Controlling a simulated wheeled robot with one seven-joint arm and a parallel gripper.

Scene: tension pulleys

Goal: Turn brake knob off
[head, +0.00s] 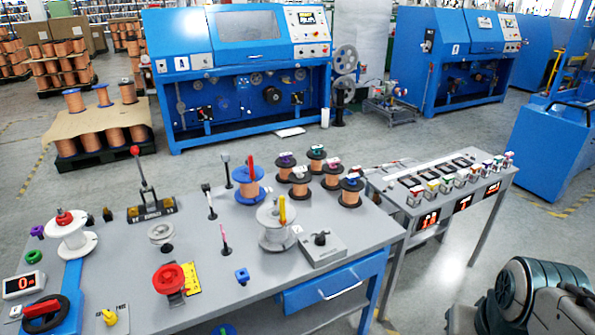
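Two knobs show on the grey workbench (220,275), and I cannot tell for certain which is the brake knob. A black knob (320,238) sits on a small grey box (327,254) at the right part of the bench. A yellow knob (108,317) sits on a light plate with small dark markings at the front left; the markings are too small to read. I cannot read either knob's setting. A dark part of my arm (530,298) shows at the lower right, apart from the bench. My gripper is not seen.

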